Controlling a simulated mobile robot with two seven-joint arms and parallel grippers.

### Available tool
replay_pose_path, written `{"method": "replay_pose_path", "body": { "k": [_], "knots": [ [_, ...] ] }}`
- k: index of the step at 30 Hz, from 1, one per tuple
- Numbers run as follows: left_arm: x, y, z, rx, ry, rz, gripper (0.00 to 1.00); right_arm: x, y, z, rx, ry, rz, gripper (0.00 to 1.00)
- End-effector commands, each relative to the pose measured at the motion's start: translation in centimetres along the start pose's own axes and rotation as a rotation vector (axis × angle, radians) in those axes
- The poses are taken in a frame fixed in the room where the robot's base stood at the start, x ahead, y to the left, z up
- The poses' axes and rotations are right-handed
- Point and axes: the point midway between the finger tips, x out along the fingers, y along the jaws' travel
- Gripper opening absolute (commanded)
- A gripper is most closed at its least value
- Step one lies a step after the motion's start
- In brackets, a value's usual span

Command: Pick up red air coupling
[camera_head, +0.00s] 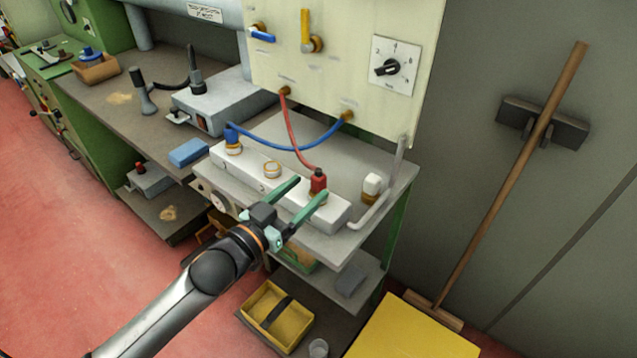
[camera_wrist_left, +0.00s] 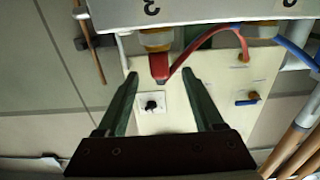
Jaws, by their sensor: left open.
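The red air coupling (camera_head: 318,181) sits on the right-hand port of a white manifold block (camera_head: 333,209), with a red hose rising from it to the pale panel. In the left wrist view the red coupling (camera_wrist_left: 159,68) shows beyond the fingers, roughly midway between them, below the block marked 3. My left gripper (camera_head: 308,197) is open, with green fingers extended toward the coupling. Its fingers appear to lie on either side of the coupling's line; I cannot tell whether they touch it. In the wrist view the gripper (camera_wrist_left: 162,95) holds nothing. My right gripper is not in view.
A blue coupling (camera_head: 232,135) with a blue hose (camera_head: 300,149) is on the manifold's left port. A white-capped fitting (camera_head: 372,184) and a bent grey pipe (camera_head: 385,195) stand close on the right. A yellow tray (camera_head: 277,315) is below. A broom (camera_head: 510,170) leans at the wall.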

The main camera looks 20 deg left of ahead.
Motion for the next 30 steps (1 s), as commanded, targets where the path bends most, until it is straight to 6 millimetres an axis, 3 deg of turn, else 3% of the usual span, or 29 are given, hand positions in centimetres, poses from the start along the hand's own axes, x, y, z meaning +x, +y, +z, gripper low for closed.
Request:
{"method": "replay_pose_path", "body": {
  "k": [9, 20, 30],
  "knots": [
    [4.0, 0.1, 0.2, 0.001, 0.002, -0.001, 0.69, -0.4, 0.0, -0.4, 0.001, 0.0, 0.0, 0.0],
    [4.7, 0.1, 0.3, 0.0, 0.001, 0.0, 0.68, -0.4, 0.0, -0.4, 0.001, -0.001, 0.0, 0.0],
    [4.6, 0.1, 0.3, 0.0, 0.001, 0.0, 0.29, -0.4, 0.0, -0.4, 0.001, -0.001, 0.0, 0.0]
  ]
}}
